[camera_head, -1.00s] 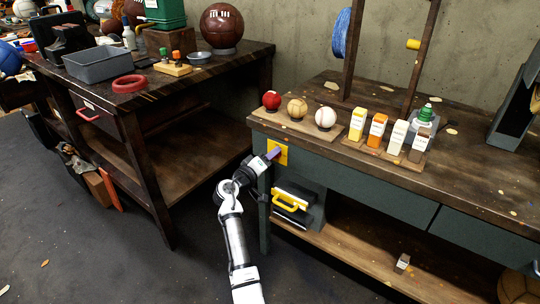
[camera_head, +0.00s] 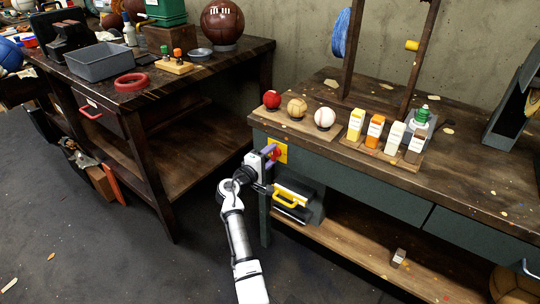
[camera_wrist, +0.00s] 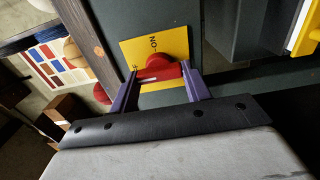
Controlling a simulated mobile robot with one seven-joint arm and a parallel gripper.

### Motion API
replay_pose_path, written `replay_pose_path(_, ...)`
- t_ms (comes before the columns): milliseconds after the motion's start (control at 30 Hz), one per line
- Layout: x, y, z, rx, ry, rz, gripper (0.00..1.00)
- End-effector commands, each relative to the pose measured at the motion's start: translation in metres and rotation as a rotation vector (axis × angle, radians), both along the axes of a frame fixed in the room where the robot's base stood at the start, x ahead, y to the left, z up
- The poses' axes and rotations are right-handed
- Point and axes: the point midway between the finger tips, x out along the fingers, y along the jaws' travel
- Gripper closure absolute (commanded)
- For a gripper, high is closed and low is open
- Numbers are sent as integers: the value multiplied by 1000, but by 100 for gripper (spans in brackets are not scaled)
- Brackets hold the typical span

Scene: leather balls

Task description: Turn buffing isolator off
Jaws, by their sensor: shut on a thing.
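The buffing isolator is a red rotary knob (camera_wrist: 160,68) on a yellow plate (camera_wrist: 132,50), on the end of the right bench; the plate also shows in the head view (camera_head: 283,145). "ON" is printed above the knob and part of another word shows at the plate's left edge. The knob's bar lies crosswise in the wrist view, with a white mark on it. My gripper (camera_wrist: 160,78) has its purple fingers on either end of this bar, shut on it. In the head view my gripper (camera_head: 272,153) reaches the plate from the left, partly covering the knob.
A dark wooden bench (camera_head: 200,85) stands left, with open floor in front.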

Motion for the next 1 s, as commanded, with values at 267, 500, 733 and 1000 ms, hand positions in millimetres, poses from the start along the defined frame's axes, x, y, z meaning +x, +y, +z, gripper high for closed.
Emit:
replay_pose_path(267,0,0,-1,-8,7,-1,75)
replay_pose_path(500,0,0,-1,-8,7,0,40)
replay_pose_path(733,0,0,-1,-6,5,0,31)
replay_pose_path(1000,-10,8,-2,-5,5,1,31)
